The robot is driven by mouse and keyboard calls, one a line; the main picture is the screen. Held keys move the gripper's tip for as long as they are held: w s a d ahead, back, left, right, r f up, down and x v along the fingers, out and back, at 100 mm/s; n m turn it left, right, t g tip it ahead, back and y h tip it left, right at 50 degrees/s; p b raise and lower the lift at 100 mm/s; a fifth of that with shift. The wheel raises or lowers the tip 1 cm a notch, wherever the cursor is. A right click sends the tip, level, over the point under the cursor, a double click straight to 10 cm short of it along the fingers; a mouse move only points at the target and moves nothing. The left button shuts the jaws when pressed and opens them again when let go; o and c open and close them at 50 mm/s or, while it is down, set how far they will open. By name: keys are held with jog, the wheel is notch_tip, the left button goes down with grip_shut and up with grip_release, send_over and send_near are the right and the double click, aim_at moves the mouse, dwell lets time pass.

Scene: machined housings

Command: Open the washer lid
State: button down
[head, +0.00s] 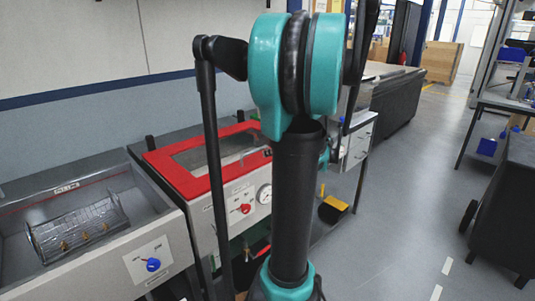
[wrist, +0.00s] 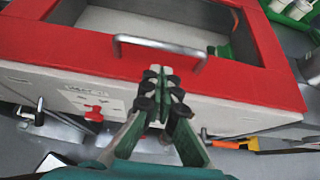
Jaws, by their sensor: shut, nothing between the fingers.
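The washer lid (head: 184,181) is a red frame around a clear window. It lies flat and closed on the washer (head: 235,204), a grey cabinet with a red knob and a gauge. In the wrist view the red lid (wrist: 70,48) fills the top, with a metal bar handle (wrist: 160,44) near its front edge. My gripper (wrist: 163,78) is shut and empty. Its fingertips appear at the lid's front edge, just below the handle in the picture; I cannot tell whether they touch. My arm hides the washer's right side in the head view, and the gripper is not visible there.
An open sink unit (head: 150,210) with a wire basket (head: 77,228) and a blue knob stands left of the washer. A yellow-and-black item (head: 333,209) sits low on the right. Open grey floor (head: 400,200) lies to the right, with a dark cart (head: 510,200) beyond.

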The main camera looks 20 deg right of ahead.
jog(key=shift+x, duration=3.15)
jog(key=shift+r, duration=0.15)
